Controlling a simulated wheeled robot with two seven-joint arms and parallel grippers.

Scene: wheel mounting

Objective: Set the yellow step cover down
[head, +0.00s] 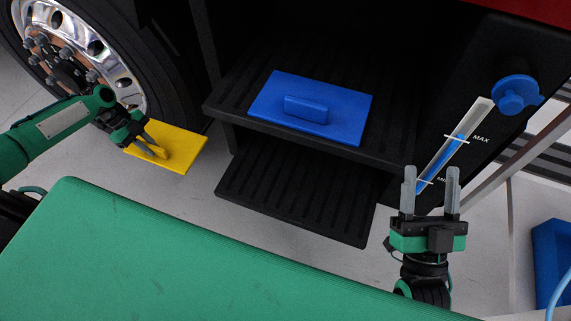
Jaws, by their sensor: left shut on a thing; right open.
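The yellow step cover (183,150) is a flat plate at the left of the head view, below the wheel. My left gripper (158,152) is shut on its handle, which the fingers partly hide. I cannot tell whether the plate touches the floor. My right gripper (431,184) is open and empty, pointing up in front of the fluid gauge at the right.
A blue cover (345,110) with a handle lies on the upper black step (240,97). The lower black step (300,195) is bare. A truck wheel (90,50) stands at upper left. A blue bin (552,260) is at right.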

